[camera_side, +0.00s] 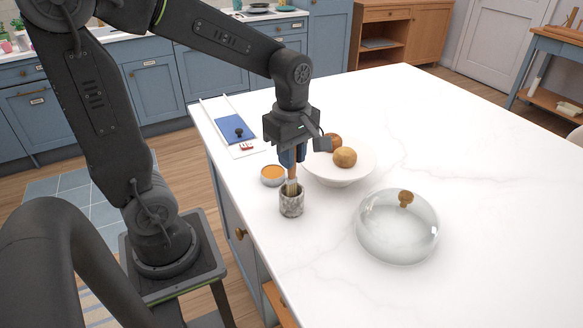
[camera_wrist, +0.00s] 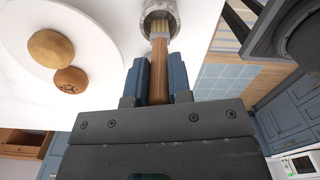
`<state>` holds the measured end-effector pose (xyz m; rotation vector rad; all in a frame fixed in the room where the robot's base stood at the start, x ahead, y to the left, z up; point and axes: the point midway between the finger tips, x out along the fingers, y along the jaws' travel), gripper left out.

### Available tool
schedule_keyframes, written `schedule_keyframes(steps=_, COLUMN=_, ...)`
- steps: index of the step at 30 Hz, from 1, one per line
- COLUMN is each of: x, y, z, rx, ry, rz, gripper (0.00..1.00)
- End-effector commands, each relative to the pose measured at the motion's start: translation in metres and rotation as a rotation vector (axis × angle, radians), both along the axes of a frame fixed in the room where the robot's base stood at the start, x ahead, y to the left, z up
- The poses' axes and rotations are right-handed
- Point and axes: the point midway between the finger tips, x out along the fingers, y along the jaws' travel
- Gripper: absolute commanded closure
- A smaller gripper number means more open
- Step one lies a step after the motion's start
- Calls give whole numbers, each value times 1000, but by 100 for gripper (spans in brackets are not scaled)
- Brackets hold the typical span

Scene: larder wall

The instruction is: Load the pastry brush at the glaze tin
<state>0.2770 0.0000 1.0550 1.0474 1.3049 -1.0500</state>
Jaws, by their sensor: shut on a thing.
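The pastry brush has a wooden handle and pale bristles (camera_side: 292,187); it also shows in the wrist view (camera_wrist: 160,55). My gripper (camera_side: 291,160), with blue fingers, is shut on the handle; its fingers show on both sides of it in the wrist view (camera_wrist: 160,82). The brush points down, its bristles at the mouth of a grey speckled stone pot (camera_side: 291,204), also at the top of the wrist view (camera_wrist: 172,7). How deep the bristles reach is hidden. The glaze tin (camera_side: 264,181), holding orange glaze, stands just behind and left of the pot, apart from the brush.
A white bowl (camera_side: 340,179) with brown buns stands close behind and right of the gripper. A glass dome (camera_side: 397,235) with a wooden knob is at the right. A board with a blue sheet (camera_side: 234,128) lies behind. The right of the white counter is clear.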

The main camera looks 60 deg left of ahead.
Motion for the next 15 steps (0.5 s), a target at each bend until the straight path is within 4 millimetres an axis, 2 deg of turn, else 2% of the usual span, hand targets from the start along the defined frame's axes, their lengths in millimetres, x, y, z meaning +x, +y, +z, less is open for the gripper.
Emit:
schedule_keyframes(steps=1, x=1, y=0, z=12, rx=2, ry=-7, rz=0, gripper=100)
schedule_keyframes(steps=6, x=0, y=0, z=43, rx=1, ry=-5, rz=0, gripper=100)
schedule_keyframes(steps=10, x=1, y=4, z=57, rx=0, ry=-1, rz=2, gripper=100)
schedule_keyframes(steps=13, x=4, y=21, z=60, rx=0, ry=1, rz=8, gripper=100)
schedule_keyframes(steps=15, x=7, y=39, z=59, rx=0, ry=2, rz=10, gripper=100)
